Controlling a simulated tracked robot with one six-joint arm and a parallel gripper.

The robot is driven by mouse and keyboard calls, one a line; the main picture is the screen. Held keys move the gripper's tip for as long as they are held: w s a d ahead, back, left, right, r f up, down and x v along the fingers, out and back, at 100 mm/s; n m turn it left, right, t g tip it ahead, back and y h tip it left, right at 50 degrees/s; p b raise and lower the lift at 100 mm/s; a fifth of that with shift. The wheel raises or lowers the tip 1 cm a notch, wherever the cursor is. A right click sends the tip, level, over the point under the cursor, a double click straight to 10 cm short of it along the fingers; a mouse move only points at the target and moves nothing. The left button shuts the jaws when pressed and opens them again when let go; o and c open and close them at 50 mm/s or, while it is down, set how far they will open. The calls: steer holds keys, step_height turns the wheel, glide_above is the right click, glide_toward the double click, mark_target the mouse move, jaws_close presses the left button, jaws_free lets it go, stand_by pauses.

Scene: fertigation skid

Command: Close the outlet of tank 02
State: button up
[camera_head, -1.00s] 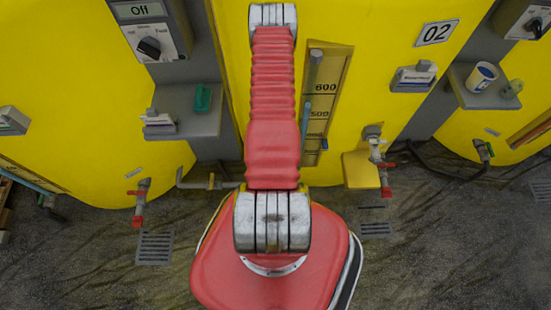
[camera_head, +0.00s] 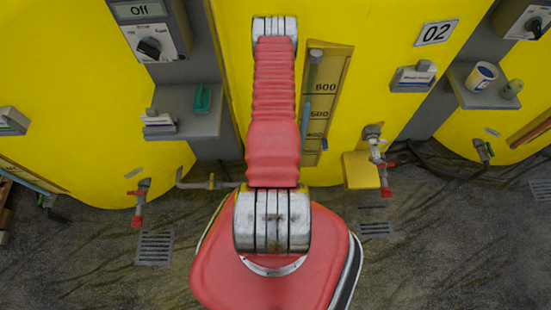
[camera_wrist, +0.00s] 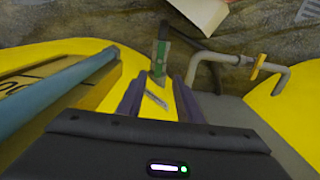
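Tank 02 (camera_head: 400,40) is the yellow tank in the middle of the head view, with its number plate (camera_head: 437,32). In the wrist view a grey outlet valve with a green handle (camera_wrist: 160,52) stands out from the yellow tank wall, above a small white label. My gripper (camera_wrist: 159,84) is open and empty, its two fingers apart. The valve lies beyond the fingertips, in line with the gap, and I see no contact. In the head view my red arm hides the gripper and this valve.
A level gauge with a blue tube (camera_wrist: 60,95) runs close on the left in the wrist view. A grey pipe with an orange handle (camera_wrist: 257,66) is on the right.

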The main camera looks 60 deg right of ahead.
steer(key=shift+f, duration=6.15)
steer(key=shift+c, duration=0.2)
